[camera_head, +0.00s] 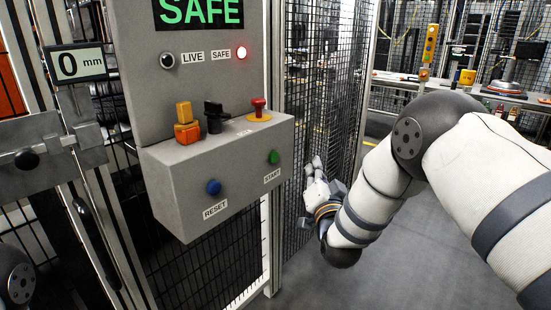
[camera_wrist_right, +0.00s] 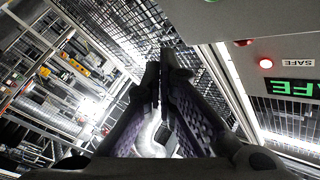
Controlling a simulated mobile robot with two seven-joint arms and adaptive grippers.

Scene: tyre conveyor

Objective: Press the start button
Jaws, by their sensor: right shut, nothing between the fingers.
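The green start button (camera_head: 274,157) is on the front face of the grey control box (camera_head: 165,195), at its right end, above a START label (camera_head: 272,175). My right gripper (camera_head: 312,170) is to the right of the box, a little lower than the button and apart from it, beside the mesh fence. In the right wrist view its fingers (camera_wrist_right: 164,62) are shut with nothing between them. The start button does not show in the wrist view. My left gripper is not in view.
A blue reset button (camera_head: 214,187) is left on the same face. A red mushroom button (camera_head: 259,108), a black switch (camera_head: 214,116) and an orange-yellow key piece (camera_head: 186,125) stand on the box top. Mesh fence (camera_head: 310,85) is close behind the gripper. A red lamp (camera_head: 241,52) glows beside SAFE.

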